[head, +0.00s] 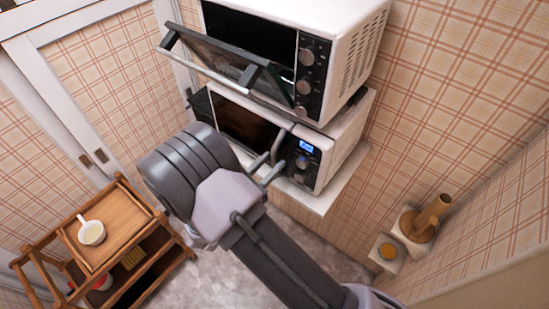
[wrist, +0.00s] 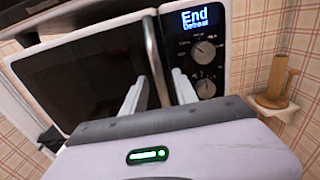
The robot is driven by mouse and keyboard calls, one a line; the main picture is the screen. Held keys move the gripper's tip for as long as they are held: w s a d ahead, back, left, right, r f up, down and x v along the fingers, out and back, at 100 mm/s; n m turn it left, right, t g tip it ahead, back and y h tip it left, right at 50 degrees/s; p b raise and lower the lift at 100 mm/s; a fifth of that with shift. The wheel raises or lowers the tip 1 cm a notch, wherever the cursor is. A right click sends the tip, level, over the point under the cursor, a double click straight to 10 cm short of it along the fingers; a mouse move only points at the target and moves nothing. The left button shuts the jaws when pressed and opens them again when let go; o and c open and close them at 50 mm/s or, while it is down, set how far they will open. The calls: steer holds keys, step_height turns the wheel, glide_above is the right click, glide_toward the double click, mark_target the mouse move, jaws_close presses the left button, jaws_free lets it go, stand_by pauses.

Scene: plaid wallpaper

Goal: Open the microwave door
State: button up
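The microwave (head: 318,163) is the lower of two stacked white appliances, with a dark window and a lit blue display. In the wrist view the microwave (wrist: 85,75) fills the middle, and its door looks shut. Its metal handle (wrist: 153,55) stands upright between the door window and the control panel. My gripper (wrist: 160,86) is open, with one pale finger on each side of the handle's lower part. I cannot tell whether either finger touches it. In the head view my gripper (head: 267,168) is in front of the microwave, and my wrist hides part of its front.
An oven (head: 345,55) stands above, its door (head: 225,62) tilted down and outward over the microwave. A wooden cart (head: 110,225) with a white cup (head: 91,232) is at lower left. Wall shelves at right hold a wooden mug (head: 425,218). Floor between is clear.

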steer(key=shift+x, duration=1.05)
jaws_close()
steer(key=shift+s, duration=0.1)
stand_by(0.5)
